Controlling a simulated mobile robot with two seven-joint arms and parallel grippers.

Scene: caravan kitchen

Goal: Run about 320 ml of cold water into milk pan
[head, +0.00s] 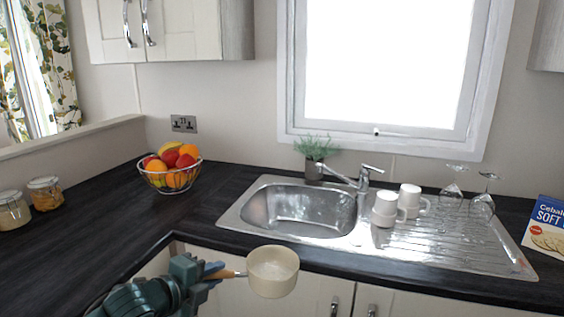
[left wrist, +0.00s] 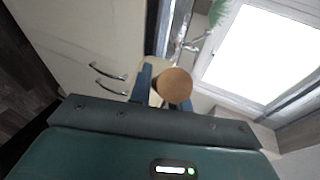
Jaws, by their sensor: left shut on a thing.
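The milk pan (head: 272,272) is cream with a wooden handle. My left gripper (head: 212,275) is shut on its handle and holds the pan upright in front of the counter edge, below and in front of the sink. In the left wrist view the round wooden handle end (left wrist: 174,85) shows between the fingers (left wrist: 158,84). The pan's inside looks pale; I cannot tell whether it holds water. The steel sink basin (head: 300,212) looks empty. The chrome tap (head: 362,178) stands behind the basin, its spout pointing left over it; no stream shows. My right gripper is not in view.
White mugs (head: 385,209) and upturned glasses (head: 482,205) stand on the drainer (head: 450,245) to the right. A potted plant (head: 315,158) is behind the sink. A fruit bowl (head: 171,178) and jars (head: 44,193) stand left. A cracker box (head: 546,228) is far right.

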